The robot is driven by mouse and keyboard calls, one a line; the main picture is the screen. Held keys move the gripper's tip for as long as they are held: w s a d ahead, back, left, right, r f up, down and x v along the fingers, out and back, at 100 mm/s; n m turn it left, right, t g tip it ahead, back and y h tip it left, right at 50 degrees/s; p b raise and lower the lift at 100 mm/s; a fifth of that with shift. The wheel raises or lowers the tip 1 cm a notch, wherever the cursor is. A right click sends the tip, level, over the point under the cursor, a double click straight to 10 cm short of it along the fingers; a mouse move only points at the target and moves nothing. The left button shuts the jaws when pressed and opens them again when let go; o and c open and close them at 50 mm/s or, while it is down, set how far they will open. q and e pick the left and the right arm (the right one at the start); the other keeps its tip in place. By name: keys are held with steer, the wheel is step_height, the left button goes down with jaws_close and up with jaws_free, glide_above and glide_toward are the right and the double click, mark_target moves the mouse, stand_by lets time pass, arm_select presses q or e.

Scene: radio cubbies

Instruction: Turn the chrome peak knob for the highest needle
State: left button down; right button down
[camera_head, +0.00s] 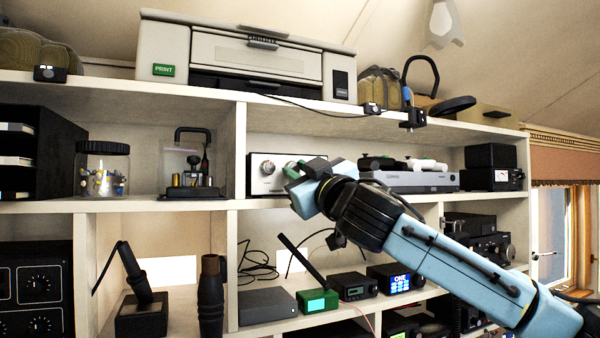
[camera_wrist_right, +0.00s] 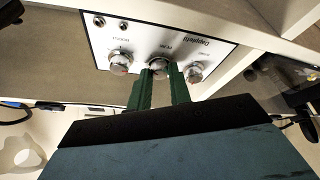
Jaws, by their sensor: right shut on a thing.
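A white-fronted unit (camera_head: 257,183) with chrome knobs sits in the middle cubby of the upper shelf. The wrist view shows its panel (camera_wrist_right: 100,45) upside down, with three chrome knobs in a row. The middle knob (camera_wrist_right: 158,63), with a small label that seems to read PEAK, is between the green fingers of my right gripper (camera_wrist_right: 160,73). My right gripper (camera_head: 295,169) is shut on this knob and hides much of the panel in the head view. No needle or meter shows on the visible part of the panel. My left gripper is out of view.
An outer knob (camera_wrist_right: 120,62) and another (camera_wrist_right: 194,74) flank the fingers closely. A grey device (camera_head: 410,181) stands right of the unit, behind my right arm. A shelf divider (camera_head: 236,150) is just left of the unit. A printer (camera_head: 245,55) stands above.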

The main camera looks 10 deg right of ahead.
steer(key=shift+d+n, duration=0.1)
steer(key=shift+n, duration=0.2)
steer(key=shift+d+r+n+g+y, duration=0.1)
steer(key=shift+n+g+y, duration=0.55)
steer(key=shift+n, duration=1.15)
steer(key=shift+d+n+g+y, duration=0.1)
steer(key=shift+n+g+y, duration=0.5)
steer(key=shift+n, duration=1.2)
steer(key=c, duration=1.3)
jaws_free()
steer(key=shift+y, duration=0.25)
steer(key=shift+b+v, duration=2.45)
steer(key=shift+v, duration=4.2)
